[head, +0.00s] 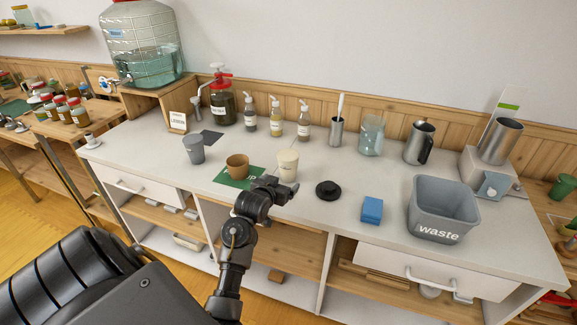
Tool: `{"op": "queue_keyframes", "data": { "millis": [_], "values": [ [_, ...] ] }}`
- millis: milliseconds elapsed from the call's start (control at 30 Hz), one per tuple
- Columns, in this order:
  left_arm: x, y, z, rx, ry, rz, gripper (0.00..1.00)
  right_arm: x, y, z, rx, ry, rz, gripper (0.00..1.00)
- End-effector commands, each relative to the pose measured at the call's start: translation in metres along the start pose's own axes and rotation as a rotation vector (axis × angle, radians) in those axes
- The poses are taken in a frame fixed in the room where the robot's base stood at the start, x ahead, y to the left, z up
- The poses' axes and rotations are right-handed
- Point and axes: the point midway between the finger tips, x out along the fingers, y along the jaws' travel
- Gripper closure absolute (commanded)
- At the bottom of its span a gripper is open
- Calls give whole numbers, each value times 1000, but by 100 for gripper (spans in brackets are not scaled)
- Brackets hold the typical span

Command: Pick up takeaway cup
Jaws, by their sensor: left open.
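A cream cup with small print on its side (287,167), which looks like the takeaway cup, stands upright on the white counter (330,225), at the right edge of a green mat (236,183). A brown cup (237,168) stands on the mat, and a grey cup (194,150) stands to its left. My left gripper (287,189) is open just in front of the cream cup, overlapping its lower edge in the head view. I cannot tell whether they touch. Nothing shows between its fingers. My right gripper is not in view.
A round black lid-like piece (328,190), a blue block (372,210) and a grey waste bin (443,208) are to the right. Pump bottles (276,119), a steel cup (336,133), a glass jar (371,136) and a pitcher (419,143) line the back.

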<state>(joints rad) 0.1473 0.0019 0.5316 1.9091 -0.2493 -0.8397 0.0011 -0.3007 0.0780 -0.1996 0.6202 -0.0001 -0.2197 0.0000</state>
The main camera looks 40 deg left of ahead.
Motion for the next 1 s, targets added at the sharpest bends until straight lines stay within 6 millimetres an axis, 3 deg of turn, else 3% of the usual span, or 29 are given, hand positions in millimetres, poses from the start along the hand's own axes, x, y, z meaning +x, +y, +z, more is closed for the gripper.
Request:
{"op": "queue_keyframes", "data": {
  "millis": [167, 333, 633, 1000],
  "values": [
    [12, -12, -22, -46, 65, -16, 10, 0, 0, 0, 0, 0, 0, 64],
    [19, -13, -25, -49, 71, -16, 10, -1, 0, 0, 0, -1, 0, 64],
    [61, -13, -27, -49, 69, -16, 10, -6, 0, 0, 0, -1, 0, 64],
    [76, -15, -29, -48, 69, -16, 10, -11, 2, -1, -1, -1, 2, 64]
  ]
}}
